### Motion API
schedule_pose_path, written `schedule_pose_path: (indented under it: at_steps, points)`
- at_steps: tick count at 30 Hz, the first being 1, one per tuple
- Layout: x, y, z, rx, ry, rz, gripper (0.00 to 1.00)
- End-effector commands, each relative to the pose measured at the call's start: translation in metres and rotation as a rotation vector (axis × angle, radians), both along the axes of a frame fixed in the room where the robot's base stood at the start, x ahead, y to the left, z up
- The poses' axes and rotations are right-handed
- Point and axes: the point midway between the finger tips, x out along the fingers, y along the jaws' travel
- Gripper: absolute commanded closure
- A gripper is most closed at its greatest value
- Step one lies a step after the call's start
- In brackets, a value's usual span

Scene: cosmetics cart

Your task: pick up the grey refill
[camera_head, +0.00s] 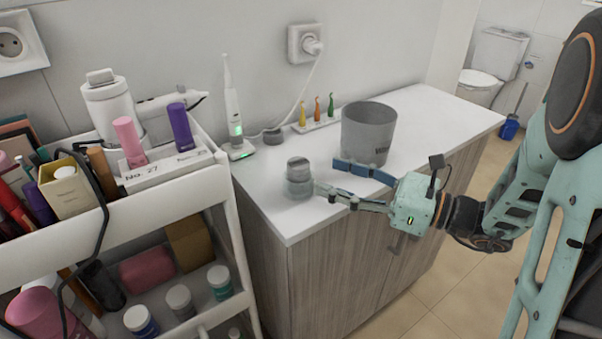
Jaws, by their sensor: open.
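A small grey cylinder (298,167), which looks like the grey refill, sits upright in or on a paler round jar (299,187) near the counter's left front edge. I cannot tell whether it is inside the jar or on top. My gripper (327,176) is open and empty, low over the counter just right of the jar. Its fingers point left toward it. The near fingertip overlaps the jar's right edge in the picture; contact cannot be told. A low grey puck (273,136) lies farther back by the wall.
A large grey cup (368,132) stands close behind my gripper. A toothbrush on its charger (238,148) and a rack of coloured brush heads (317,124) stand by the wall. A crowded white cart (176,200) is at left. The counter (425,112) is clear at right.

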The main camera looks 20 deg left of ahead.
Motion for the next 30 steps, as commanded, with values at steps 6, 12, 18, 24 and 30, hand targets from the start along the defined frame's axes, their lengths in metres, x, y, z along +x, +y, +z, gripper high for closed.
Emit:
schedule_pose_path:
  at_steps: [6,12,18,24,30]
  points:
    - [0.005,0.027,-0.001,-0.002,0.0,0.003,0.47]
    - [0.008,0.043,-0.001,-0.002,0.0,0.005,0.47]
    - [0.013,0.07,-0.002,-0.003,0.0,0.006,0.47]
    - [0.016,0.081,-0.001,-0.003,0.002,0.002,0.47]
    - [0.016,0.081,-0.001,-0.003,0.002,0.002,0.49]
